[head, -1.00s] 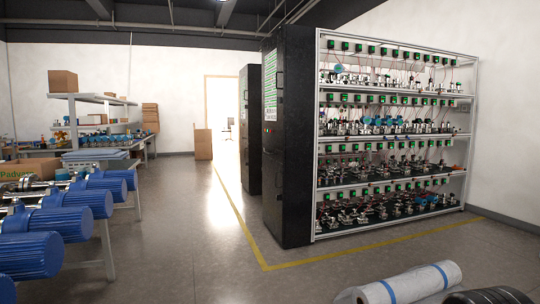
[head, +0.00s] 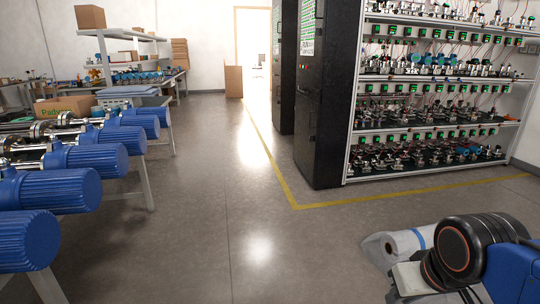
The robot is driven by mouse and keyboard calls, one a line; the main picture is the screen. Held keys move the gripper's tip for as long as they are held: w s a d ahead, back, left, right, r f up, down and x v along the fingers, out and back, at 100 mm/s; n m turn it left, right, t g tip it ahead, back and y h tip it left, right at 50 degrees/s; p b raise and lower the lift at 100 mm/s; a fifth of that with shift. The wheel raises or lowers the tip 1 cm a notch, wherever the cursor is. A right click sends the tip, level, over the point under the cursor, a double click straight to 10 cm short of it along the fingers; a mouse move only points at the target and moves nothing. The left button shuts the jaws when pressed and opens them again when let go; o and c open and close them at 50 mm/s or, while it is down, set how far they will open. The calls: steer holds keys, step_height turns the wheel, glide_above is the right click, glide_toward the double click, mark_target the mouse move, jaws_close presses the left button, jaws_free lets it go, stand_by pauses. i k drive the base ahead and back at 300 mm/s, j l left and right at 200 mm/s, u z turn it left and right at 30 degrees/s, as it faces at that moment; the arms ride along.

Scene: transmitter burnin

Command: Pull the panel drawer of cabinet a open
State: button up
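Two tall dark cabinets stand across the aisle. The nearer cabinet (head: 336,120) is at the right end of the aisle, against the shelving rack, and the farther cabinet (head: 284,75) is behind it. I cannot read which is cabinet a. The nearer one's narrow front, seen at a steep angle, carries a panel of green lights (head: 308,18) and a white label (head: 307,48). A panel drawer cannot be made out, nor whether one is open. My gripper is not clearly visible; a black ridged round part and blue part at lower right may belong to my arm.
The rack (head: 440,130) holds several rows of devices. Yellow floor tape (head: 400,198) borders the rack and cabinets. Blue motors (head: 85,157) line a bench on the left. The middle aisle floor is clear.

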mark_target(313, 93)
steer(key=i, duration=3.45)
steer(key=i+z, duration=0.15)
steer(key=i, duration=0.5)
steer(key=i+j+z, duration=0.15)
steer(key=i, duration=0.5)
